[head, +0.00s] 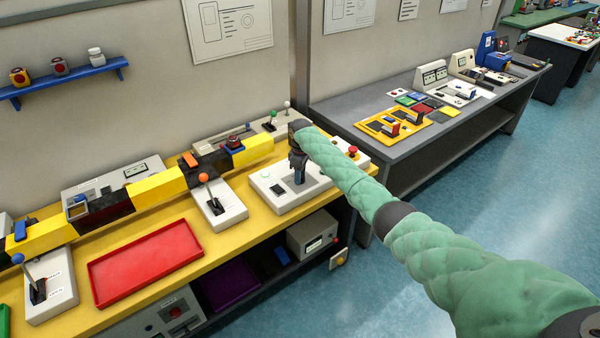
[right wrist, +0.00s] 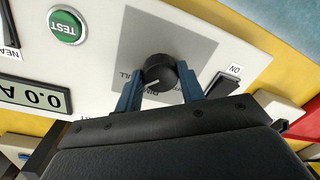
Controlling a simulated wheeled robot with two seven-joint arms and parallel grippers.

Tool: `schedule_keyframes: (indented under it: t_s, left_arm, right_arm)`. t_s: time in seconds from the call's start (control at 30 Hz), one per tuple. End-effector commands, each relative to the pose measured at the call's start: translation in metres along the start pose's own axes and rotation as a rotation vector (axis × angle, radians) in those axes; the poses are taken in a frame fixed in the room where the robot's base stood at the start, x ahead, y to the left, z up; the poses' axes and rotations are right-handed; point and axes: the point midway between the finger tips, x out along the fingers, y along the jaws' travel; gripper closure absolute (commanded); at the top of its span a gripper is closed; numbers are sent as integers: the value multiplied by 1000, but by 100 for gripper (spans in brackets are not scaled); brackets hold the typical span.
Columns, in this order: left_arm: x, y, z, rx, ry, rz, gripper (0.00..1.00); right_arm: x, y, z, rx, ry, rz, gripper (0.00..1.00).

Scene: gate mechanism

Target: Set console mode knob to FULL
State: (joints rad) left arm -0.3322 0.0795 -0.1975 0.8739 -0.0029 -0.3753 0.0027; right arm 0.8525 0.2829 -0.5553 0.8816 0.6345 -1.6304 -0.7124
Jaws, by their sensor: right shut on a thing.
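The console (head: 262,187) is a white sloped box on the yellow bench, below my right gripper (head: 299,180). In the right wrist view, the black round mode knob (right wrist: 158,70) sits on a grey panel patch (right wrist: 190,40). My right gripper (right wrist: 160,92) is shut on the knob, with one blue finger on each side. The knob's white mark points toward the lower left in that view. Lettering that seems to end in "ULL" shows left of the knob; other lettering below it is partly hidden. The knob is hidden in the head view. My left gripper is not in view.
A green TEST button (right wrist: 67,25), a display reading 0.0 A (right wrist: 36,95) and a black ON switch (right wrist: 222,84) are on the console near the knob. A lever unit (head: 216,207) stands to the left. A red button (head: 352,150) lies to the right.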

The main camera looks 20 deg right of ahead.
Motion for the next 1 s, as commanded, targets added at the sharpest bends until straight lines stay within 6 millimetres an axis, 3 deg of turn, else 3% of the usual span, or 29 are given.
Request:
schedule_keyframes:
  t_s: [0.17, 0.5, 0.77, 1.0]
  left_arm:
    - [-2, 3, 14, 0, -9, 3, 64]
    - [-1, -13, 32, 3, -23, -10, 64]
    - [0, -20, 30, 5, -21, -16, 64]
    - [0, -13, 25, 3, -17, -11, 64]
  right_arm:
    - [-3, 0, -1, 120, 10, 1, 84]
    - [-3, 0, 0, 249, 19, 2, 84]
    - [-3, 1, 0, 270, 20, 3, 84]
    - [-3, 1, 0, 270, 20, 3, 84]
